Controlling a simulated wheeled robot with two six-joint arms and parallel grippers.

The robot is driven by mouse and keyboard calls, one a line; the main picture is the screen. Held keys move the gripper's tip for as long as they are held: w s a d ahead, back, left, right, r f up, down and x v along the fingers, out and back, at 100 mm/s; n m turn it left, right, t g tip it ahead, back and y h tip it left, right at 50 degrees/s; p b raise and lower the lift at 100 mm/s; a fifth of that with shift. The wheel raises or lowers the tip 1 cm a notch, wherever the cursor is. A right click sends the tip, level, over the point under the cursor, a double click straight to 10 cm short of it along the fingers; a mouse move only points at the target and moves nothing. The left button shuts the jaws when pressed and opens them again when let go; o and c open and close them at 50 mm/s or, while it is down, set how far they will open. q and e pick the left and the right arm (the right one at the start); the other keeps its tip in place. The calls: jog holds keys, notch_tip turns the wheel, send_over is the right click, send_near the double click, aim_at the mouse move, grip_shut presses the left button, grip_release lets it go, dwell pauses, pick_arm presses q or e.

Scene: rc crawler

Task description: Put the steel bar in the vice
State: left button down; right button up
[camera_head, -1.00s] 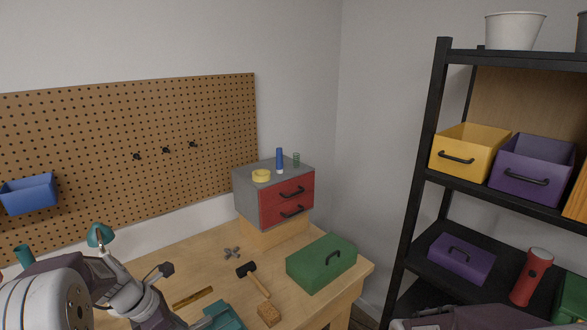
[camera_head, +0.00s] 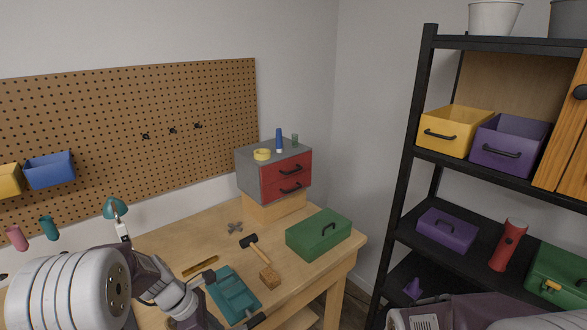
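I cannot make out the steel bar in this view. My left gripper (camera_head: 230,299) is at the bottom of the view, over the front of the bench. Its two dark fingertips look spread apart, one on each side of the teal piece in the picture, with nothing visible between them. My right gripper is out of view; only part of the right arm shows at the lower right.
A teal lamp (camera_head: 115,208) stands at left. A black shelf (camera_head: 405,150) with bins rises at right.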

pick_arm(q)
jog(key=s+f+m+g+y, duration=0.1)
jog(key=m+g, duration=0.1)
jog(key=m, duration=0.5)
jog(key=s+f+m+g+y, duration=0.1)
jog(key=m+g, duration=0.1)
jog(key=m, duration=0.5)
jog(key=s+f+m+g+y, duration=0.1)
jog(key=m+g+y, duration=0.1)
jog(key=m, duration=0.6)
jog(key=shift+s+d+f, duration=0.1)
jog(key=shift+s+f, duration=0.2)
jog(key=shift+s, duration=0.05)
